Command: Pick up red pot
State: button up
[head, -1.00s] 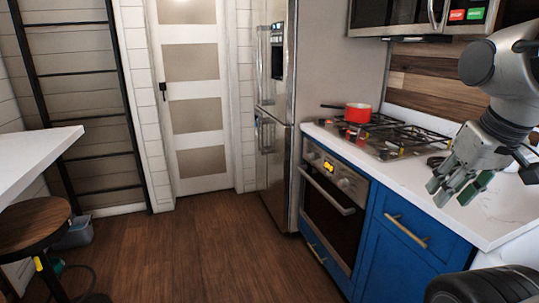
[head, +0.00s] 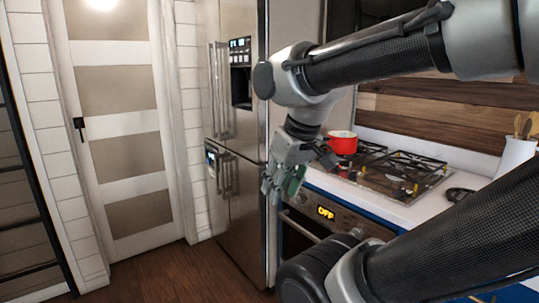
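The red pot (head: 342,143) sits on the back left part of the gas cooktop (head: 412,172), upright, with a pale inside. Its handle is hidden behind my arm. My gripper (head: 282,190) hangs in front of the oven's left edge and the fridge, to the left of the pot and lower in the picture. It points downward, apart from the pot. Nothing shows between its fingers, but the angle does not show how far apart they are.
The steel fridge (head: 232,110) stands left of the oven (head: 305,225). A white utensil holder (head: 514,157) stands at the right on the counter. A white door (head: 118,120) is at the back left. Wooden floor (head: 165,272) is clear in front of it.

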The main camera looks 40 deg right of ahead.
aim_at(348, 146)
jog(key=i+z, duration=0.35)
jog(key=i+j+z, duration=0.4)
jog(key=i+z, duration=0.25)
jog(key=i+j+z, duration=0.15)
jog(key=z, duration=0.25)
jog(key=i+j+z, duration=0.25)
jog(key=z, duration=0.15)
jog(key=i+j+z, duration=0.25)
jog(key=z, duration=0.15)
jog(key=i+j+z, duration=0.15)
jog(key=j+z, duration=0.65)
jog(key=i, duration=0.05)
